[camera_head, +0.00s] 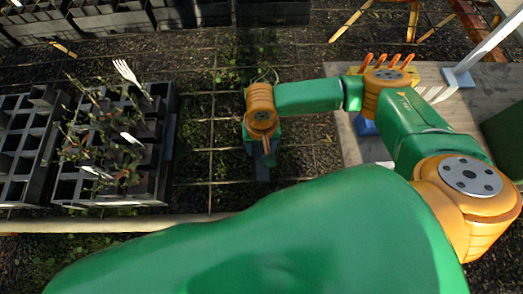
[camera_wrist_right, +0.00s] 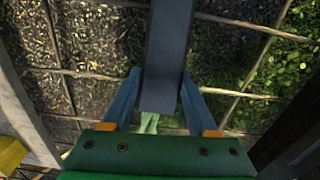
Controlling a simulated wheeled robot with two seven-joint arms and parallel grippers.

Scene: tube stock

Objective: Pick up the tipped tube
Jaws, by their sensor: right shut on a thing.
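My right gripper (camera_head: 262,152) points down over the ground between the crates and the table. In the right wrist view its two blue-grey fingers (camera_wrist_right: 160,90) close on the sides of a long dark grey tube (camera_wrist_right: 168,48). A pale green bit (camera_wrist_right: 149,122) shows at the tube's near end; I cannot tell what it is. My left gripper is out of view.
Black crates (camera_head: 160,185) with square cells, some holding plants and white labels, stand at the left. More crates line the back. A table (camera_head: 350,140) at the right bears orange-tipped items (camera_head: 390,62) and a blue object (camera_head: 366,126). Gridded soil lies between.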

